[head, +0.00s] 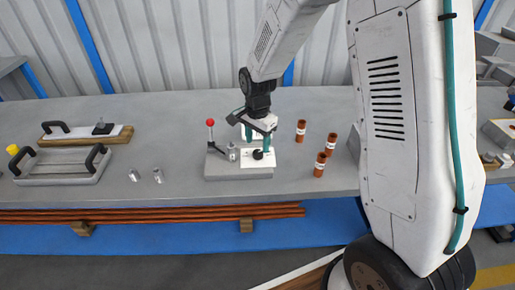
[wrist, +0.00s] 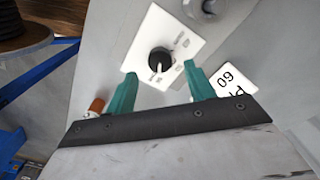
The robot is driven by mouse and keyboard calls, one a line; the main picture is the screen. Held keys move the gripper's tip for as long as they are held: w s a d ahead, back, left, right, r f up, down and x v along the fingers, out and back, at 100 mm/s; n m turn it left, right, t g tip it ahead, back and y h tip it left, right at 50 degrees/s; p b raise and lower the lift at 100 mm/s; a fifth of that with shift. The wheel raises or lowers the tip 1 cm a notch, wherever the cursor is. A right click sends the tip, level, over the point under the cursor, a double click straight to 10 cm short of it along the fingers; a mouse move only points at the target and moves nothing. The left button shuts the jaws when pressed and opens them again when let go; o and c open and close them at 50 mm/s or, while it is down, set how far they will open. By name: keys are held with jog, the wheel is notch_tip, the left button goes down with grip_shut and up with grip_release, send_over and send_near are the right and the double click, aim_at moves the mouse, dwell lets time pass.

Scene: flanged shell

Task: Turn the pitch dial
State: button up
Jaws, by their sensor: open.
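The pitch dial (wrist: 160,61) is a round black knob with a white pointer mark, set on a white labelled plate (wrist: 186,22). In the head view the dial (head: 258,155) sits at the front of a grey block (head: 225,170) on the bench. My gripper (wrist: 160,82) is open, with its two teal fingers apart on either side of the dial's near side. The dial shows between and just beyond the fingertips, and I see no contact. In the head view my gripper (head: 257,146) hangs over the block and partly covers the plates there.
A lever with a red ball (head: 210,123) stands at the block's left. Several brown labelled cylinders (head: 320,164) stand to its right. Two small metal cylinders (head: 158,176) and a grey tray (head: 62,166) lie further left. The bench between tray and block is mostly clear.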

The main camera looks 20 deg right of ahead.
aim_at(258, 153)
jog(key=shift+r, duration=1.75)
jog(key=shift+s+n, duration=0.2)
jog(key=shift+n, duration=0.3)
jog(key=s+d+r+n, duration=0.1)
jog(key=s+r+n, duration=0.3)
jog(key=s, duration=0.6)
jog(key=s+d+r+n, duration=0.1)
jog(key=s+r+n, duration=0.2)
jog(key=s+r, duration=0.6)
jog(key=s+d+r+n+t, duration=0.1)
jog(key=s+r+n, duration=0.3)
jog(key=s, duration=0.7)
jog(key=shift+d+r+n, duration=0.15)
jog(key=shift+r+n, duration=0.15)
jog(key=shift+r, duration=0.95)
